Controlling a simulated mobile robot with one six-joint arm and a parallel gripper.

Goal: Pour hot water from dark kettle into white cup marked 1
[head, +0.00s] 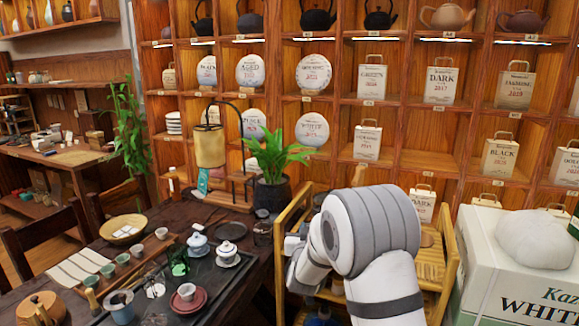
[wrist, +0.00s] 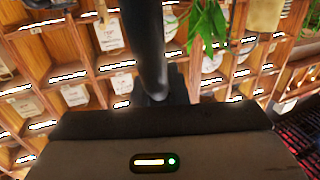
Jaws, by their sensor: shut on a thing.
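My gripper (wrist: 160,98) is shut on a dark, smooth piece that I take for part of the dark kettle (wrist: 143,45); only this upright length shows in the wrist view. The rest of the kettle is out of sight, and in the head view my arm hides what I hold. In the head view a small white cup (head: 187,291) sits on a red-brown saucer at the front of the tea table. Another lidded white cup (head: 227,251) and a lidded pot (head: 198,245) stand behind it. No number can be read on any cup.
The dark tea table (head: 235,290) also holds small green cups (head: 107,271), a round basket (head: 123,229) and a potted plant (head: 270,158). A wooden rack (head: 448,270) is beside my arm, with a white box (head: 490,270) at right. Shelves stand behind.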

